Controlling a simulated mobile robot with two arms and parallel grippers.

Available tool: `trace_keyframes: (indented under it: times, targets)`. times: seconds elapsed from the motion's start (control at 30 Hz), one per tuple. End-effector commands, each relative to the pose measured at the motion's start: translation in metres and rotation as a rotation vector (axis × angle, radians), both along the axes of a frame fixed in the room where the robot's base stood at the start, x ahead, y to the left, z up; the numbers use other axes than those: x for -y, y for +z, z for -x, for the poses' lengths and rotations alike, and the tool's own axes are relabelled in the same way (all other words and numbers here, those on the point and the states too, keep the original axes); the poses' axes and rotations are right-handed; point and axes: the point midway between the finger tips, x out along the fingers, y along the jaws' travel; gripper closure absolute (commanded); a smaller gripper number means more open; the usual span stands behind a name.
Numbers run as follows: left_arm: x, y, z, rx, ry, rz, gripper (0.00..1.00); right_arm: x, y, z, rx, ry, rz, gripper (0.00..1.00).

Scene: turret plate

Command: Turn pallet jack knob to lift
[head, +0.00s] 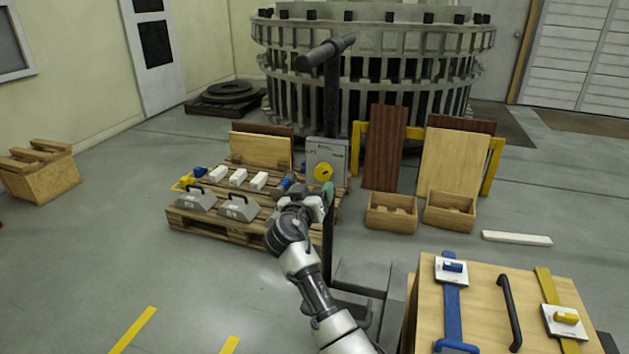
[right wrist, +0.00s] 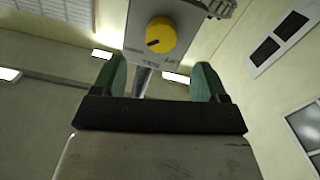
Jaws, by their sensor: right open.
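The yellow knob (head: 323,172) sits on a grey control panel (head: 316,152) on the pallet jack's dark upright post (head: 331,105). In the right wrist view the round yellow knob (right wrist: 161,35) has a dark pointer mark toward its lower left. My right gripper (head: 327,194) is just below the panel in the head view. In the wrist view its green fingers (right wrist: 162,76) are spread and empty, with the knob beyond the tips, roughly between them and apart from both. My left gripper is not in view.
A wooden pallet (head: 215,228) with grey weights and white blocks stands behind my right arm. Wooden bins (head: 391,213) and leaning boards are to the right. A wooden crate (head: 490,285) with straps is at front right. The floor at left front is clear.

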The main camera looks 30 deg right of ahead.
Motion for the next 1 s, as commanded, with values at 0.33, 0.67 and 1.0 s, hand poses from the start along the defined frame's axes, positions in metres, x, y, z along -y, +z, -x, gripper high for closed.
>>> trace_keyframes:
  times: [0.33, 0.67, 1.0]
  targets:
    - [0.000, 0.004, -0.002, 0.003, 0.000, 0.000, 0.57, 0.049, 0.000, -0.041, -0.002, 0.000, 0.001, 0.26]
    - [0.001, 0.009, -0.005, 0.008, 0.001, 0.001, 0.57, 0.061, -0.001, -0.052, -0.003, 0.003, 0.000, 0.26]
    - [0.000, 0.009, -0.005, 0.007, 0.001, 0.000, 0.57, 0.061, -0.001, -0.052, -0.003, 0.003, 0.000, 0.54]
